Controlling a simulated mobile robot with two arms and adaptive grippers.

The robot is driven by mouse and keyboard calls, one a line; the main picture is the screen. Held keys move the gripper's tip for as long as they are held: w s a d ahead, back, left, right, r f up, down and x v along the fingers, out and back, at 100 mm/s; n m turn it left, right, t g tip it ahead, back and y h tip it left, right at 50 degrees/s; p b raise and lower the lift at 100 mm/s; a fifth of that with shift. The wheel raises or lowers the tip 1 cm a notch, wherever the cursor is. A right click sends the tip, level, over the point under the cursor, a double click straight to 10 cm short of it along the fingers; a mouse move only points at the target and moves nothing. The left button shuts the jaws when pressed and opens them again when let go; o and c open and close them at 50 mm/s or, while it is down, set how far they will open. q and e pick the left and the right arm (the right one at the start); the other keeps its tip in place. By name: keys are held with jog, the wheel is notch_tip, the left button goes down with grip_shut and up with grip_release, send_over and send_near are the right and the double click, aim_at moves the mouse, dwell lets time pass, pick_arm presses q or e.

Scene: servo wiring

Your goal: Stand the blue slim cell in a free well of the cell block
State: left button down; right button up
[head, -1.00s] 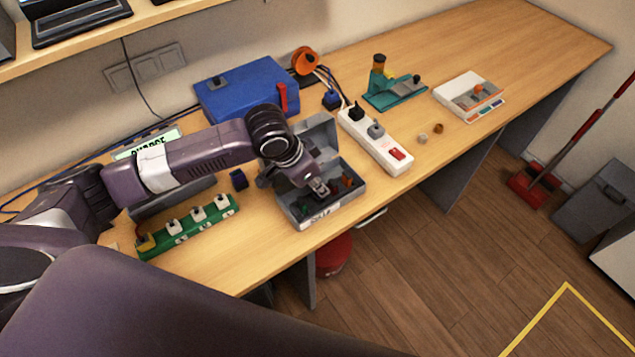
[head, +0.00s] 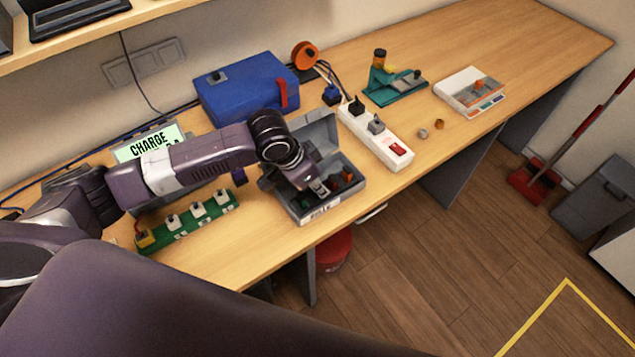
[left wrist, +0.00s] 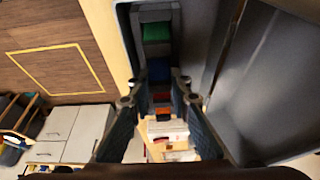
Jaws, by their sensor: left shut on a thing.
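My left gripper (head: 318,188) reaches down into the open grey case (head: 322,210). In the left wrist view its two fingers come together on a blue piece (left wrist: 158,70), which looks like the blue slim cell. It is still within the case's walls, and the fingers hide part of it. Green (left wrist: 157,32), red (left wrist: 161,97) and orange (left wrist: 163,112) pieces lie in line with it in the case. I cannot tell for sure which thing is the cell block. A white and grey box (head: 455,94) with coloured marks stands far to the right. My right gripper is out of view.
The case's raised lid (head: 322,132) stands close behind the gripper. A green strip (head: 205,224) with white plugs lies to the left, a white power strip (head: 372,148) to the right. A blue toolbox (head: 245,95) and a teal stand (head: 395,92) are behind. The right desk end is bare.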

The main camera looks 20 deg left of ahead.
pick_arm(q)
jog(key=shift+f, duration=0.35)
jog(key=c, duration=1.7)
grip_release()
jog(key=shift+r, duration=0.1)
jog(key=v, duration=1.2)
